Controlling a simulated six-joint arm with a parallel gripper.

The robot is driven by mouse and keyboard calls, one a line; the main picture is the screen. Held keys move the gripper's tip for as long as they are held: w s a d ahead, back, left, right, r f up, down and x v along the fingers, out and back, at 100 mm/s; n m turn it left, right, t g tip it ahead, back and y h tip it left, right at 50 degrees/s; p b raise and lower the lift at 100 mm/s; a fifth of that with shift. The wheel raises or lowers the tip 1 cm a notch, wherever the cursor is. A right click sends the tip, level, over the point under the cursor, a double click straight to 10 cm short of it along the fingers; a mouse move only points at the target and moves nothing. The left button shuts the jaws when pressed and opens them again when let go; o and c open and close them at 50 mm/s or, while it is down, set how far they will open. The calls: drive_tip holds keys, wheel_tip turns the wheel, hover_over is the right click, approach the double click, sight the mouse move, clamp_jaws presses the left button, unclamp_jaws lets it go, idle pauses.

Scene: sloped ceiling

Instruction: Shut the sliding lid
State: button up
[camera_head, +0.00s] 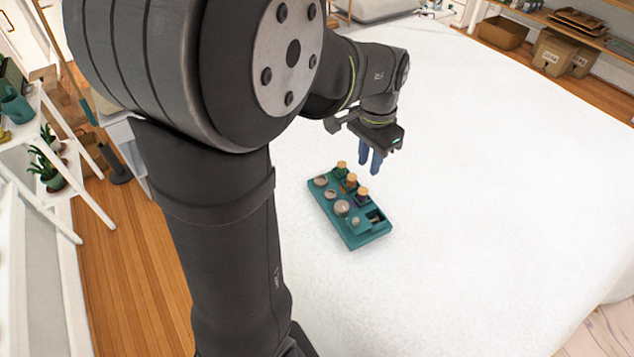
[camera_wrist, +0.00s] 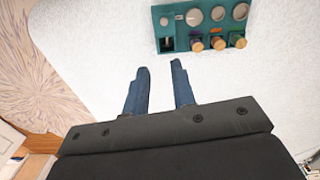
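A teal tray-like box (camera_head: 352,236) lies on the white surface, and it also shows at the top of the wrist view (camera_wrist: 163,12). At one end is a dark opening (camera_head: 376,216), seen also in the wrist view (camera_wrist: 167,44). Beside it is a teal panel with a small round knob (camera_head: 355,221), seen also in the wrist view (camera_wrist: 164,21); this looks like the sliding lid, standing open. My gripper (camera_head: 370,170) is above the surface, apart from the box. Its blue fingers (camera_wrist: 160,68) are parted and empty.
Several orange-topped jars (camera_head: 351,179) stand in the box in a row with the opening. Several pale round discs (camera_head: 341,207) sit on the other side. The white surface (camera_head: 480,190) around the box is clear. A white plant shelf (camera_head: 45,150) stands at the left.

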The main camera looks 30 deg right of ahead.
drive_tip(key=a+f+n+g, duration=0.1)
drive_tip(key=a+f, duration=0.1)
drive_tip(key=f, duration=0.1)
drive_tip(key=a+f+n+g, duration=0.2)
drive_tip(key=f, duration=0.1)
drive_tip(key=w+a+f+n+g, duration=0.1)
drive_tip(key=f+n, duration=0.1)
drive_tip(key=f, duration=0.1)
drive_tip(key=shift+a+f+g+y, duration=0.1)
drive_tip(key=shift+a+g+y, duration=0.3)
clamp_jaws()
drive_tip(key=a+f+n+g+h, duration=0.3)
drive_tip(key=a+f+n+g, duration=0.2)
drive_tip(key=f+n, duration=0.15)
drive_tip(key=n+t+h, duration=0.6)
drive_tip(key=n+h, duration=0.9)
drive_tip(key=n, duration=0.6)
approach(353, 222)
drive_tip(key=shift+x, duration=3.45)
